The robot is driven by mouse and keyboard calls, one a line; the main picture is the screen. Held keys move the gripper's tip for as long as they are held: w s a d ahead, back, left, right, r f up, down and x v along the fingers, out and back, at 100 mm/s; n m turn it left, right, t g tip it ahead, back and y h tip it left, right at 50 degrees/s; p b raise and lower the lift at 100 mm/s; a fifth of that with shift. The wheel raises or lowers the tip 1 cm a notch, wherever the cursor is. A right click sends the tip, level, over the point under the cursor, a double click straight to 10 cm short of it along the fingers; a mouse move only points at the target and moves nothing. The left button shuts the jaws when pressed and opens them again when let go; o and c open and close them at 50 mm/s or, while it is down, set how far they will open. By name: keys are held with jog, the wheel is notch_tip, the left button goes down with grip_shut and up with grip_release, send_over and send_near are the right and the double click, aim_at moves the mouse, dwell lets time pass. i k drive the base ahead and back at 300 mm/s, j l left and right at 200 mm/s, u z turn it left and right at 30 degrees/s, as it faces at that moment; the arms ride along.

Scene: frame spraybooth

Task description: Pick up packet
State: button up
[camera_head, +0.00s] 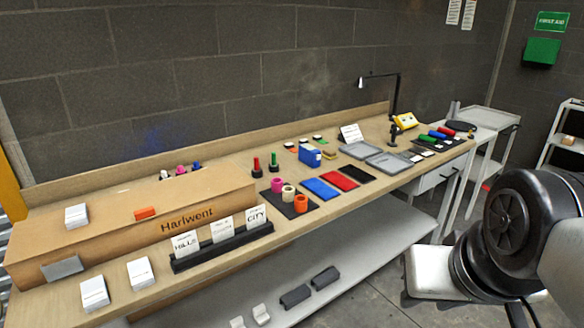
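Several things could be the packet, and I cannot tell which is meant. A white block-like packet (77,216) lies on the long brown box marked Harlwent (120,215) at the left. Two similar white packets, one at the front left (94,292) and one to its right (140,272), lie on the bench in front of that box. A blue box-shaped item (310,155) stands near the middle of the bench. My dark and white arm links show at the lower right, apart from the bench. My gripper's fingers are not visible.
The wooden bench (346,203) holds a dark card holder (221,246), coloured rolls on a dark mat, flat coloured sheets (339,179) and grey trays (388,162). A black lamp (395,100) rises toward the back right. A lower shelf runs beneath. Grey floor is free at lower centre.

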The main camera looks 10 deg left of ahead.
aim_at(77, 217)
jog(key=k+u, duration=0.1)
jog(key=u, duration=1.35)
